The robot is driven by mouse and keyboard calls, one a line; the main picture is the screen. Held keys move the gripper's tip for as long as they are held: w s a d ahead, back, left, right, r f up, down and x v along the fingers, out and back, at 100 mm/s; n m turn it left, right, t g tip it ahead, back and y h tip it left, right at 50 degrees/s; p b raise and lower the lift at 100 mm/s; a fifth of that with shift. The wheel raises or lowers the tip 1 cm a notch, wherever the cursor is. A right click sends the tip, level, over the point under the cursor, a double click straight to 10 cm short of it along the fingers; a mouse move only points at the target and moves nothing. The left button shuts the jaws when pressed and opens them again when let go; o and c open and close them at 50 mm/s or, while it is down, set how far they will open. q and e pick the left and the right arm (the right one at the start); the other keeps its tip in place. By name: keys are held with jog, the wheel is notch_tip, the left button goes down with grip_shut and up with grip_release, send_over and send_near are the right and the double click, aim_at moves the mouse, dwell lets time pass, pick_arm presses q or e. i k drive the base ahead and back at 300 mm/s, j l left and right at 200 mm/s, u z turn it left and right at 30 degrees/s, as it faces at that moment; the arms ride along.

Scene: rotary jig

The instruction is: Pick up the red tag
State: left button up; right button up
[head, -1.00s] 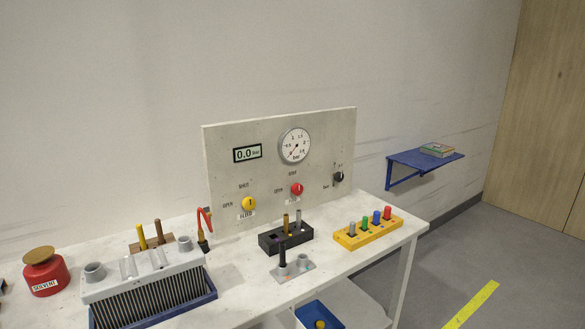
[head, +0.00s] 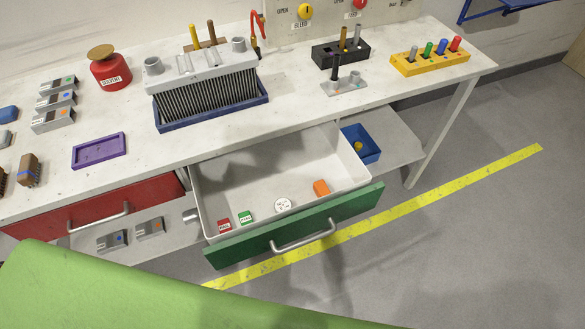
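The red tag (head: 224,225) is a small red piece with a white label. It lies in the front left part of the open green-fronted drawer (head: 335,185), close to the drawer's front wall. A green tag (head: 246,218) lies just to its right. Neither of my grippers shows in the head view.
The white bench (head: 290,112) above carries a finned unit in a blue tray (head: 215,112), a purple tray (head: 99,151) and a red solvent can (head: 110,72). A red drawer (head: 95,205) is at left.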

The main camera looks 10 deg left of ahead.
aim_at(224, 225)
jog(key=u, duration=1.1)
jog(key=k+l, duration=0.25)
jog(key=l, duration=0.15)
jog(key=k+l+u, duration=0.1)
jog(key=l, duration=0.35)
jog(key=k, duration=0.1)
